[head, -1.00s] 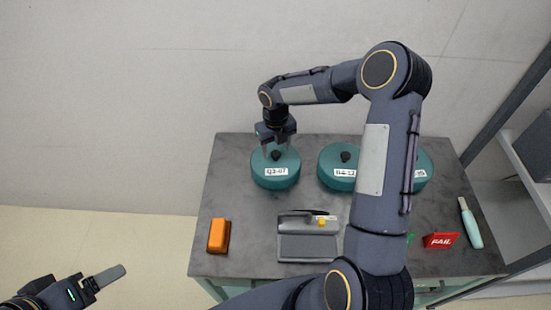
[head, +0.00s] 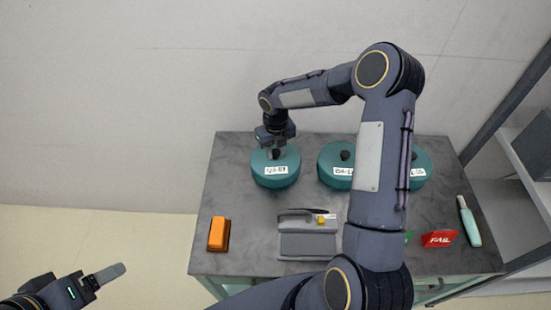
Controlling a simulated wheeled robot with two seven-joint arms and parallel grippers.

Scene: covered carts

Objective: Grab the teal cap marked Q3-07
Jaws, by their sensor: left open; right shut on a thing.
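The teal cap marked Q3-07 (head: 276,173) sits at the back left of the grey cart top, a round cap with a dark knob on top and a white label at its front. My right gripper (head: 276,149) is above it, pointing down and shut on the cap's knob. The cap appears to rest on the cart top. My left gripper (head: 104,275) is open and empty, off the cart at the lower left; only part of it is in view.
Another teal cap (head: 336,165) stands to the right, and a third teal cap (head: 420,167) is partly behind my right arm. The grey cart top (head: 240,215) also holds an orange block (head: 219,234), a grey device (head: 308,244), a red FAIL sign (head: 439,239) and a pale teal tool (head: 470,222).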

